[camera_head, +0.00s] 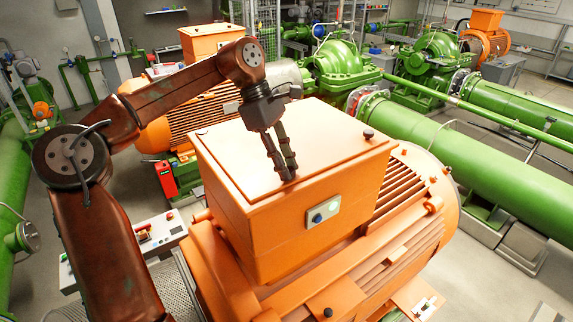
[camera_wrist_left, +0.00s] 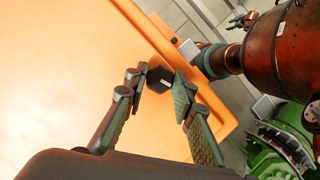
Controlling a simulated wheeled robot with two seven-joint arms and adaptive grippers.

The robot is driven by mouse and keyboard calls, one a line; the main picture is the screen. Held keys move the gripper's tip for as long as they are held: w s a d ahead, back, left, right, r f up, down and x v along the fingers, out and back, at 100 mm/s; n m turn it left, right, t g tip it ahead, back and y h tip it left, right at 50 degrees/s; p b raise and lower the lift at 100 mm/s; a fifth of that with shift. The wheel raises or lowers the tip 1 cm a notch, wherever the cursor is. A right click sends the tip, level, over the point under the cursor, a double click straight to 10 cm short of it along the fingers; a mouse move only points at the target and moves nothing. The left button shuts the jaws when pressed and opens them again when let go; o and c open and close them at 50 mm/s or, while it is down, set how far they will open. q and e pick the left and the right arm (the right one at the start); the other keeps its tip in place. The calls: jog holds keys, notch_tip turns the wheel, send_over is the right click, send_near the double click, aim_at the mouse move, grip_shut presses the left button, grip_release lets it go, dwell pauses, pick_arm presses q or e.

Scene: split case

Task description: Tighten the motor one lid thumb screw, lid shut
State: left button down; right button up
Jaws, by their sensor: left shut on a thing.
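The orange motor's terminal box lid (camera_head: 235,160) lies flat on its box, looking shut. My left gripper (camera_head: 289,174) reaches down from above to the lid near its front edge. In the left wrist view, its two green-padded fingertips (camera_wrist_left: 160,85) are shut on a dark thumb screw (camera_wrist_left: 160,76) close to the lid's edge. The fingers hide this screw in the head view. Another dark screw (camera_head: 368,132) stands on the lid's right corner. The lid (camera_wrist_left: 80,60) fills much of the wrist view.
The finned orange motor body (camera_head: 395,245) lies below and to the right. Green pipes (camera_head: 450,155) run behind on the right. A second orange motor (camera_head: 195,115) stands behind my arm.

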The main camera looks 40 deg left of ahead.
pick_arm(q)
jog(key=c, duration=1.9)
grip_release()
jog(key=shift+c, duration=0.2)
jog(key=o, duration=0.3)
pick_arm(e)
jog(key=shift+a, duration=0.3)
jog(key=shift+d, duration=0.1)
pick_arm(q)
jog(key=shift+r, duration=0.2)
jog(key=v, duration=1.1)
jog(key=shift+s+a+r, duration=0.15)
jog(key=shift+a+r, duration=0.1)
jog(key=shift+r, duration=0.05)
